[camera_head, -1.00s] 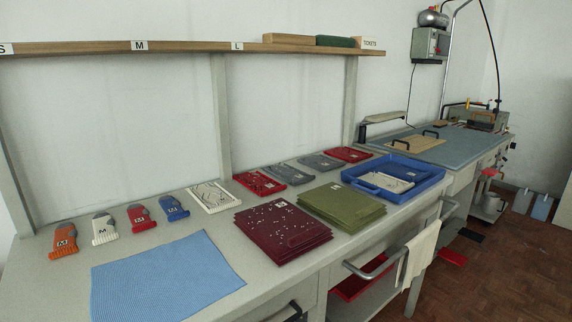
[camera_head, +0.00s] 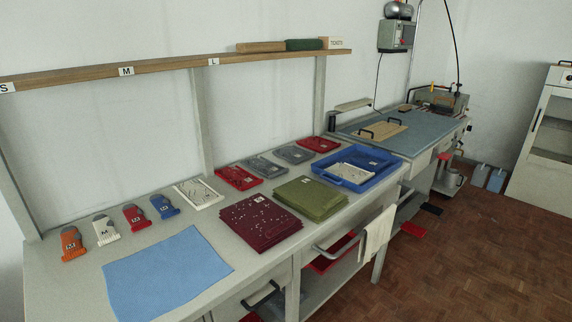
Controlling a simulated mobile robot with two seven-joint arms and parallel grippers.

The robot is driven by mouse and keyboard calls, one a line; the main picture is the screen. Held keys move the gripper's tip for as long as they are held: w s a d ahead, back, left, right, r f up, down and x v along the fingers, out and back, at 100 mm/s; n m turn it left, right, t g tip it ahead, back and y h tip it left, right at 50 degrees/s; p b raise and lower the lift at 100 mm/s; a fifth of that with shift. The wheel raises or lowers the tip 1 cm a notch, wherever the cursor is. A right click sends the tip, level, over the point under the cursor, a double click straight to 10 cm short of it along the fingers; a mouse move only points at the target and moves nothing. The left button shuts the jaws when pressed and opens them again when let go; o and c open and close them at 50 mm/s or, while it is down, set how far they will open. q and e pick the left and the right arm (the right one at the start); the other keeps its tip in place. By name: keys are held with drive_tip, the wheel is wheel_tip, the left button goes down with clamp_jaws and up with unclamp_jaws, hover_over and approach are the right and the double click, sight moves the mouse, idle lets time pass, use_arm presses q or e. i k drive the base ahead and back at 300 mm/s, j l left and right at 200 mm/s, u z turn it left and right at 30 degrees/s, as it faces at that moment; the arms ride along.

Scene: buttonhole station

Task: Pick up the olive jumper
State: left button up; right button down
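The olive jumper (camera_head: 311,199) lies folded flat on the table as a neat olive-green stack with a small pale label near its upper edge. It sits right of the maroon folded stack (camera_head: 251,222) and in front of the blue tray (camera_head: 386,178). Nothing covers it. Neither of my grippers shows in the head view.
A light blue cloth (camera_head: 167,273) lies at the front left of the table (camera_head: 66,292). Red and grey trays (camera_head: 238,178) line the back. A shelf (camera_head: 170,66) runs above. A towel (camera_head: 377,236) hangs on a front rail. Open floor (camera_head: 470,258) lies right.

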sight(315, 200)
drive_tip(key=i+l+z, duration=0.1)
drive_tip(key=i, duration=0.4)
drive_tip(key=i+l+z, duration=0.15)
drive_tip(key=i, duration=0.35)
